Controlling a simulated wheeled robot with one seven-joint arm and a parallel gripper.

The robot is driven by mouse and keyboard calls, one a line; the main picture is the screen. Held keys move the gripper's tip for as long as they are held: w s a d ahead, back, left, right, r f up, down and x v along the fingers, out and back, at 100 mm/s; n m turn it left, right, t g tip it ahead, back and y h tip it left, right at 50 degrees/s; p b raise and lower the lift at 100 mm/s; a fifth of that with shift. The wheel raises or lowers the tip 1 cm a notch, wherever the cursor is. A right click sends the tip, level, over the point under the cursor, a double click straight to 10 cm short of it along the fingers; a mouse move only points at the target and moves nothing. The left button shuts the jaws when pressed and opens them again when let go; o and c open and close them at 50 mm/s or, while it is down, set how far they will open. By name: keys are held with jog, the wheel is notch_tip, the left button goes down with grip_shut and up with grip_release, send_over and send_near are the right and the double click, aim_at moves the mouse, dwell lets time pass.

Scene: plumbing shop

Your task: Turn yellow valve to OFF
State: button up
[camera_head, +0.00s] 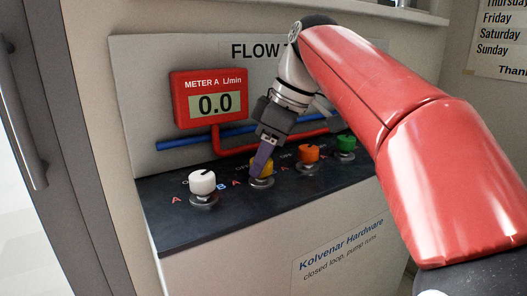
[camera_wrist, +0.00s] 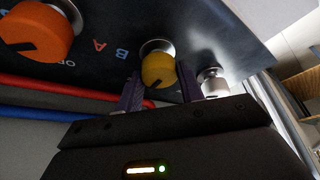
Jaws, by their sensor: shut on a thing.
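The yellow valve (camera_head: 262,166) is a round knob on a metal base on the dark counter, between the white and orange knobs. My gripper (camera_head: 261,160) reaches down to it from above, its purple fingers around the knob. In the wrist view the yellow valve (camera_wrist: 158,70) sits between the two fingers (camera_wrist: 158,92), which are shut on it.
A white knob (camera_head: 202,183) stands to the left, orange (camera_head: 307,153) and green (camera_head: 345,143) knobs to the right. A red meter (camera_head: 209,98) on the back panel reads 0.0. Red (camera_head: 235,149) and blue (camera_head: 190,142) pipes run behind the knobs.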

dwell(0.5)
jog(key=o, duration=1)
jog(key=v, duration=0.7)
jog(key=shift+d+r, duration=0.1)
jog(key=shift+r, duration=0.25)
